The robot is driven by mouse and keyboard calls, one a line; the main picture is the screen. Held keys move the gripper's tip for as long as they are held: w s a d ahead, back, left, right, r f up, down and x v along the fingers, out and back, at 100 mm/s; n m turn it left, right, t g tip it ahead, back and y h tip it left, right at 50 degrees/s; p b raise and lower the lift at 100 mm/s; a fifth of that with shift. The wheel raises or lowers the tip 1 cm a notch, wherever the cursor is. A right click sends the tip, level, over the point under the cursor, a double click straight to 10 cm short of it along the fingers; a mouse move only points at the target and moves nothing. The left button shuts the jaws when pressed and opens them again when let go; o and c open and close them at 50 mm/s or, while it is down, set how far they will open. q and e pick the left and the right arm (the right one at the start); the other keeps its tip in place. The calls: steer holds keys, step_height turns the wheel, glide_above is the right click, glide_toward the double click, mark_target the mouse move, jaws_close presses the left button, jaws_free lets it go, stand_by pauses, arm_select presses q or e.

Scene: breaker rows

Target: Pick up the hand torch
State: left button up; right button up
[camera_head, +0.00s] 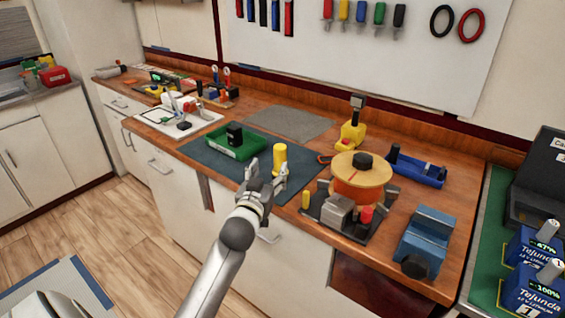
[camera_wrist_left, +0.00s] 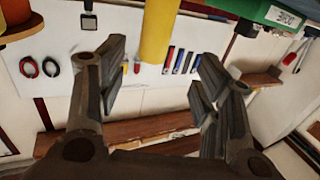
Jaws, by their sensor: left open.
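The hand torch appears to be the yellow cylinder (camera_head: 280,156) standing upright on the dark mat (camera_head: 215,161) near the front edge of the bench. It also shows in the left wrist view (camera_wrist_left: 158,30), upside down, between the fingers in that picture. My left gripper (camera_head: 268,172) is open and empty just in front of the torch, with its fingers spread either side. The fingers hide part of the torch's lower end in the head view. I cannot tell whether they touch it. My right gripper is not in view.
A green tray (camera_head: 214,146) with a black item stands left of the torch. A grey mat (camera_head: 290,122) behind is clear.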

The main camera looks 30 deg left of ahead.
mark_target(279, 156)
arm_select(q)
steer(key=x, duration=0.4)
steer(key=shift+r, duration=0.2)
steer(key=shift+w, duration=0.15)
steer(key=shift+w+a+p, duration=0.1)
steer(key=shift+w+p, duration=0.25)
steer(key=shift+w, duration=0.1)
steer(key=x, duration=0.3)
steer(key=shift+w+d, duration=0.1)
steer(key=shift+d, duration=0.15)
steer(key=shift+w+a+p, duration=0.25)
steer(key=shift+w+p, duration=0.05)
steer(key=shift+w, duration=0.35)
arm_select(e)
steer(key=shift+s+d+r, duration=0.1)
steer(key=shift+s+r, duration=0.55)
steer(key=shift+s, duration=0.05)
arm_select(q)
steer(key=c, duration=1.3)
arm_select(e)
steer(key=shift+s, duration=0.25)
arm_select(q)
steer(key=shift+r, duration=0.1)
